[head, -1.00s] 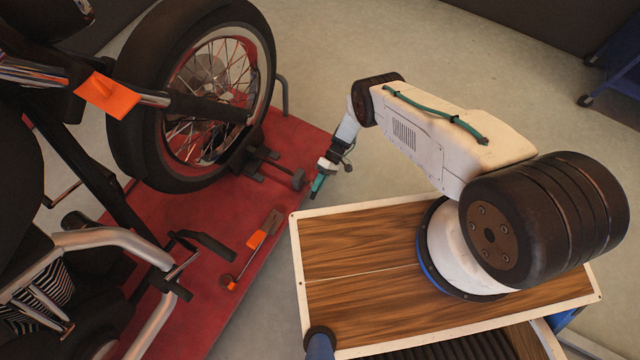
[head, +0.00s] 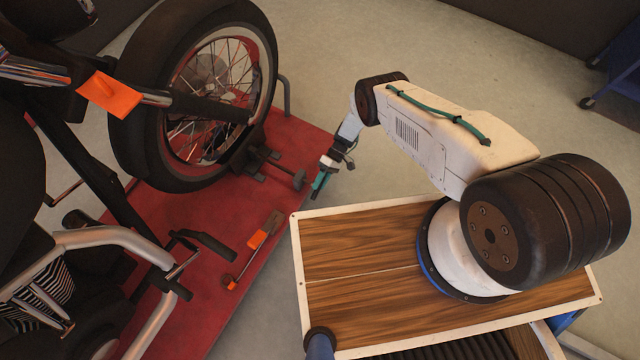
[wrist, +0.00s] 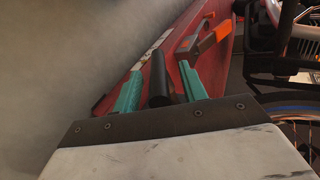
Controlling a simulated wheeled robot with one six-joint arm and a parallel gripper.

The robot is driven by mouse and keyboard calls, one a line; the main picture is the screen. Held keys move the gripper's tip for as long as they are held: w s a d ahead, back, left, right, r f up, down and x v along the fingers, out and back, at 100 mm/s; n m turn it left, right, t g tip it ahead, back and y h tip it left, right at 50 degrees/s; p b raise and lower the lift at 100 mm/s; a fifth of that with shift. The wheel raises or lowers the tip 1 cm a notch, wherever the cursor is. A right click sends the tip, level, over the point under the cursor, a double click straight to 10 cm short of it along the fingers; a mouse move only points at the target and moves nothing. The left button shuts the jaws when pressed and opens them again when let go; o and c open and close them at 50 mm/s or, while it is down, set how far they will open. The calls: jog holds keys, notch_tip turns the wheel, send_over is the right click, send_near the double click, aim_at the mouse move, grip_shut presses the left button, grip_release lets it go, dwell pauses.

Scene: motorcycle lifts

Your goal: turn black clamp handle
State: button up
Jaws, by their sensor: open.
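The black clamp handle (head: 299,179) sits at the end of a short rod from the clamp at the front wheel, over the right edge of the red lift. In the wrist view it shows as a dark cylinder (wrist: 158,80) between my two green fingers. My gripper (head: 319,184) is open, with its tips close beside the handle. In the wrist view the fingers (wrist: 161,88) stand on either side of the handle, with a gap to the right finger. I cannot tell whether the left finger touches it.
The motorcycle's front wheel (head: 212,95) stands on the red lift (head: 205,215) left of my gripper. An orange-and-brown tool (head: 257,239) lies on the lift. The grey floor (head: 400,35) behind my arm is clear. A blue cart (head: 612,75) stands far right.

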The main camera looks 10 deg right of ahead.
jog(key=v, duration=0.6)
jog(key=shift+w+d+r, duration=0.2)
jog(key=shift+w+r, duration=0.05)
